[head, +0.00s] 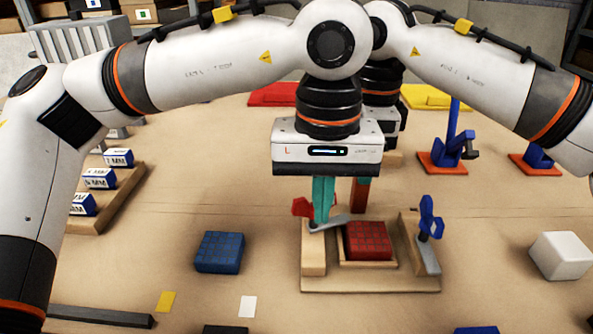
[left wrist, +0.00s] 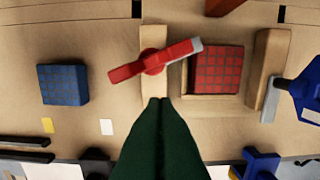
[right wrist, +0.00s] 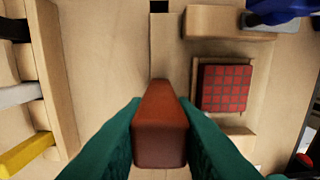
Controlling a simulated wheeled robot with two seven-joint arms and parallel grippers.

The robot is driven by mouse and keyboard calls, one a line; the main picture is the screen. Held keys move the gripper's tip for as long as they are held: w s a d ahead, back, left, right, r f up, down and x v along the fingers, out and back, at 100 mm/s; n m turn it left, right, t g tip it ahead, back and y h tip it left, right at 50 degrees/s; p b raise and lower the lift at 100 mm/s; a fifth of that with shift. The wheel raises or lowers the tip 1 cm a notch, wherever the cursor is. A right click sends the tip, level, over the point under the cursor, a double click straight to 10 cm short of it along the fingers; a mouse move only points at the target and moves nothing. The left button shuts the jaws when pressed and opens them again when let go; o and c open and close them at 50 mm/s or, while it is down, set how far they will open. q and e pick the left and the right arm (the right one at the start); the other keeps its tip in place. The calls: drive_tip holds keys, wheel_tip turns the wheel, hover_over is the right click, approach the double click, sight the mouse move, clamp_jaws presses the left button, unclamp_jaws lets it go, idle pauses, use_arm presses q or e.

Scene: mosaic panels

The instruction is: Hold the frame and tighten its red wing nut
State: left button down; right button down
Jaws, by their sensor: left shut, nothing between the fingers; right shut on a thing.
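The wooden frame (head: 310,262) lies on the bench with a red gridded tile (head: 368,240) in its recess. The red wing nut (head: 302,207) is on its left post, with a grey clamp arm (head: 335,221) below it. In the left wrist view, the nut (left wrist: 152,62) lies just beyond my left gripper (left wrist: 160,100). My left gripper (head: 323,222) is shut and empty; in the head view it partly hides the nut. Contact cannot be told. My right gripper (right wrist: 160,130) is shut on a red-brown block (right wrist: 160,140) behind the frame; its lower end is unclear.
A blue gridded tile (head: 219,252) lies left, a white block (head: 560,255) right. Labelled boxes (head: 98,178) stand far left, blue stands (head: 456,145) at the back right.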

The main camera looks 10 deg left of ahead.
use_arm(q)
drive_tip(key=shift+s+a, duration=0.15)
drive_tip(key=shift+a, duration=0.55)
idle(0.5)
drive_tip(key=shift+s, duration=0.1)
drive_tip(key=shift+s, duration=0.3)
wheel_tip(320, 180, up, 6)
idle(0.4)
